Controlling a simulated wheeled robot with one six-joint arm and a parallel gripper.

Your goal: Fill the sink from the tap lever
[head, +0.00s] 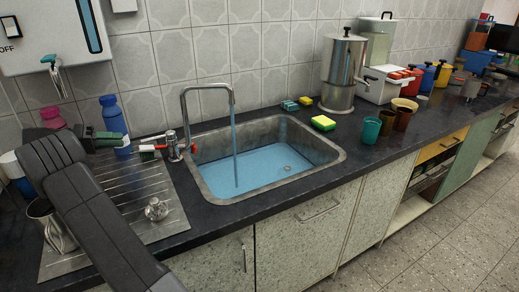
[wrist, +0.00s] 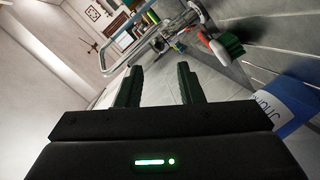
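The steel sink (head: 334,153) holds blue water (head: 255,170) across its floor, and the drain shows at the right. A blue stream falls from the spout of the curved tap (head: 183,108). There the lever (wrist: 217,50) lies beyond the fingers, up and to the right, with the tap (wrist: 150,42) behind.
Blue (head: 113,122) and pink (head: 53,118) bottles stand behind my gripper. A steel cup (head: 48,222) and a small metal knobbed piece (head: 156,209) are on the ribbed drainboard (head: 140,186). Sponges (head: 323,123), tumblers (head: 371,130) and a steel urn (head: 342,65) stand right of the sink.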

